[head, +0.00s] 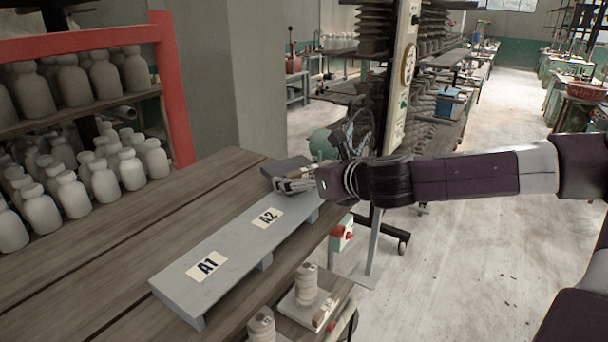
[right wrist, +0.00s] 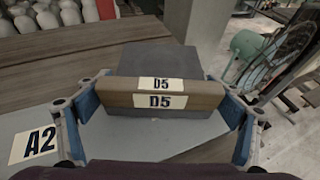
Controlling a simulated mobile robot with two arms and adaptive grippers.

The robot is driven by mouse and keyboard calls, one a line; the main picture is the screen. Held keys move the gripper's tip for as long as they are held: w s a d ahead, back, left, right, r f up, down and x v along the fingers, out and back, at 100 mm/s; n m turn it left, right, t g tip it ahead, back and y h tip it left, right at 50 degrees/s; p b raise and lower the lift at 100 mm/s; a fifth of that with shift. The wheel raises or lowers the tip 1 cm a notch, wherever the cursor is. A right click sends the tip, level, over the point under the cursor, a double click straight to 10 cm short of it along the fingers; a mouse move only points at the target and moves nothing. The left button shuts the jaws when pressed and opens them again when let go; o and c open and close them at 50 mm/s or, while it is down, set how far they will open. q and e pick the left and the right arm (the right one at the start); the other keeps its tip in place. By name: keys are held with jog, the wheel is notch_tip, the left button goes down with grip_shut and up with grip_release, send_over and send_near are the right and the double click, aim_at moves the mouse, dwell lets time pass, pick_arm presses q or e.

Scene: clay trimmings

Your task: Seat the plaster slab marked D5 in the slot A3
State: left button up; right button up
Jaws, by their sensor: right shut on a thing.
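The plaster slab marked D5 is a dark grey block (head: 287,168) with a brown grip bar (right wrist: 200,99) bearing two D5 labels in the right wrist view. My right gripper (head: 296,185) is shut on it, with the blue-backed fingers (right wrist: 160,104) at both ends of the bar. The slab is at the far end of the grey board (head: 233,240), beyond label A2 (head: 267,217). An A3 label is not visible; the gripper and slab cover that end. I cannot tell whether the slab's underside touches the board. My left gripper is not in view.
Label A1 (head: 206,265) marks the near end of the board, which lies on a wooden table (head: 110,235). A red-framed rack (head: 172,90) of pale bottles stands at left. Pale stacked pieces (head: 306,285) sit lower, beside the table's right edge.

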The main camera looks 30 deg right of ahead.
jog(key=shift+f, duration=0.1)
jog(key=o, duration=1.5)
jog(key=shift+f, duration=0.1)
